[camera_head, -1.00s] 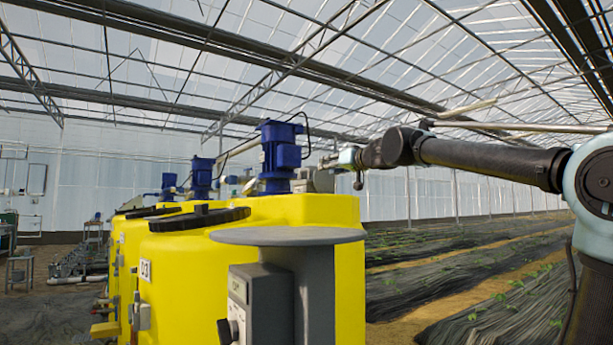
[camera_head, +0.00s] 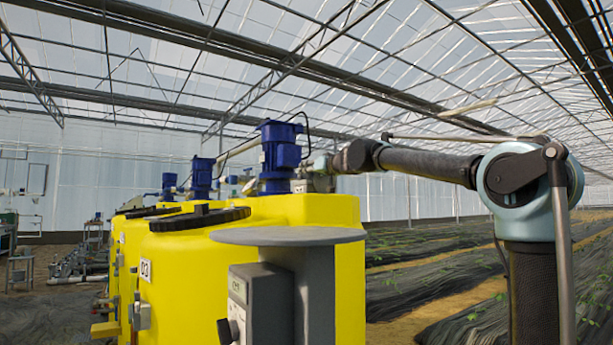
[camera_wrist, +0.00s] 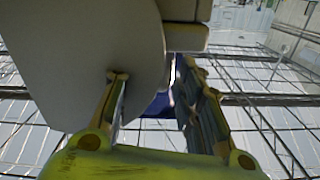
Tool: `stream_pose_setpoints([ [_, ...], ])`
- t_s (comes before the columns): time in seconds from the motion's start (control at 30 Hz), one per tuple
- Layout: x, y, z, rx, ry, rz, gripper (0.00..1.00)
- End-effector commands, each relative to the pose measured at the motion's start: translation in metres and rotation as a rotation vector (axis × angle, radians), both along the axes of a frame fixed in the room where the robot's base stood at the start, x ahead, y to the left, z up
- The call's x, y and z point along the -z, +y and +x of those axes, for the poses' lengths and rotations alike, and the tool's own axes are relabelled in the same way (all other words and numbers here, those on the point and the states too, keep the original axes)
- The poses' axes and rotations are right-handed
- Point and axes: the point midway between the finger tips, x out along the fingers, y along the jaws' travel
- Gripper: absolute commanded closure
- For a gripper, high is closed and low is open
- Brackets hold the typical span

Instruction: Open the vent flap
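My gripper (camera_wrist: 152,76) shows in the wrist view with its two fingers apart. A pale grey plate with a rounded edge (camera_wrist: 75,50) fills the upper left, overlapping the left finger in the picture. A beige block (camera_wrist: 185,25) adjoins it at the top. I cannot tell whether the plate is the vent flap, or whether a finger touches it. In the head view my arm's end reaches behind the blue motor (camera_head: 281,155), where the gripper is mostly hidden. No vent flap is clearly recognisable there.
Yellow tanks (camera_head: 185,275) with black lids (camera_head: 199,219) stand in a row. A grey round-topped post (camera_head: 290,236) with a control box (camera_head: 258,300) stands in front. More blue motors (camera_head: 202,175) stand behind. Planted rows (camera_head: 430,270) lie open at the right.

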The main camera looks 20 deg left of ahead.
Motion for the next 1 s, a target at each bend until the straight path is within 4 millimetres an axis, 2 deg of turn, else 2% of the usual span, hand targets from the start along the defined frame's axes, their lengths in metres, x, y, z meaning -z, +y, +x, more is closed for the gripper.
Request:
stream_pose_setpoints([
  [0.23,0.0,0.017,0.014,0.0,0.0,0.0,0.67],
  [0.63,0.0,0.02,0.017,0.0,0.0,0.0,0.67],
  [0.67,0.0,0.02,0.017,0.0,0.0,0.0,0.71],
  [0.8,0.0,0.02,0.017,0.0,0.0,0.0,1.0],
  [1.0,0.0,0.021,0.016,-0.002,0.001,0.002,1.0],
])
